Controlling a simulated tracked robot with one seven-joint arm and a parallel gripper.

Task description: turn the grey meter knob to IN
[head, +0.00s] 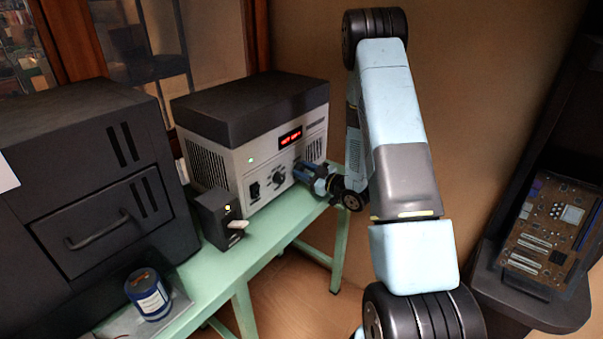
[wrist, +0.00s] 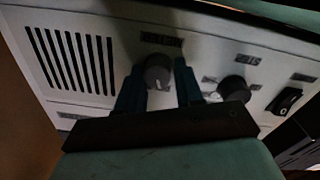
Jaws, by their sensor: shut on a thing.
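The meter (head: 258,135) is a beige box with a black top, a lit red display (head: 290,137) and a green light, on a green bench. In the wrist view the grey meter knob (wrist: 158,70) sits on its front panel, with a pale mark on its face. My gripper (wrist: 158,82) has one finger on each side of this knob and is shut on it. In the head view my gripper (head: 304,172) is at the right part of the panel and hides the grey knob.
A black knob (wrist: 233,89) and a rocker switch (wrist: 285,101) sit beside the grey knob. A small black box with a pale lever (head: 218,218) stands before the meter. A blue can (head: 148,294) and a large dark cabinet (head: 90,185) are at the left.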

